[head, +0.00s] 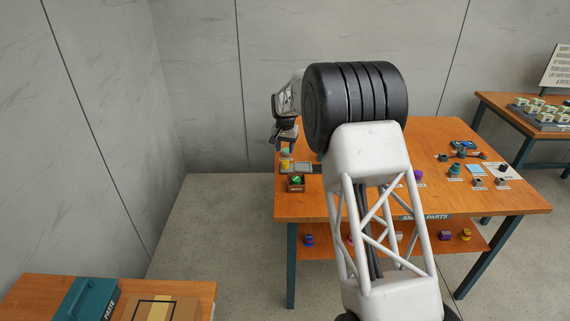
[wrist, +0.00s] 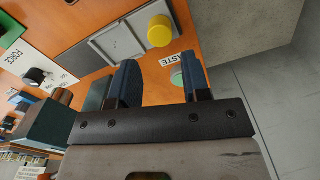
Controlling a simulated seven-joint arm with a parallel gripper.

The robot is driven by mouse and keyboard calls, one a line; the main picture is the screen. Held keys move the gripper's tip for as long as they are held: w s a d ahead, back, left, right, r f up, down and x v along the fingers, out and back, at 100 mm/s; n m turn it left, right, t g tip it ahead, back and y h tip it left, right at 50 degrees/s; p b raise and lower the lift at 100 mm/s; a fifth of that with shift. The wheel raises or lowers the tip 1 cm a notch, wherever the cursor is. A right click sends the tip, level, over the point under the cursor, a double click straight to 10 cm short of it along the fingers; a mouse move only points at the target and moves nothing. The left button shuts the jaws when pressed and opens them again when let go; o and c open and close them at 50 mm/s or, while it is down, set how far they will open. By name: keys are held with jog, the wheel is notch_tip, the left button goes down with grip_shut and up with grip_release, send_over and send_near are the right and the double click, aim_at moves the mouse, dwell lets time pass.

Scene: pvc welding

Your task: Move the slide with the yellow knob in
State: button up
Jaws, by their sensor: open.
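The yellow knob (wrist: 160,31) is a short round cylinder at one end of a flat grey slide (wrist: 120,40). In the head view the knob (head: 285,160) stands at the left end of the grey slide (head: 299,167), near the left edge of the table. My gripper (wrist: 160,80) is open, with two dark blue fingers apart and nothing held. In the wrist view the knob shows beyond the fingertips, not between them. In the head view my gripper (head: 284,141) is above the knob, close to it; the exact gap cannot be told.
A small brown box with a green item (head: 297,181) sits just in front of the slide. A label ending in "ASTE" (wrist: 178,60) lies near the knob. A black part by a "FORCE" label (wrist: 38,75) is to the left. My arm hides the table's middle.

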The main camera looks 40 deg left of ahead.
aim_at(285, 162)
jog(key=shift+f, duration=3.9)
jog(key=shift+c, duration=0.4)
grip_shut()
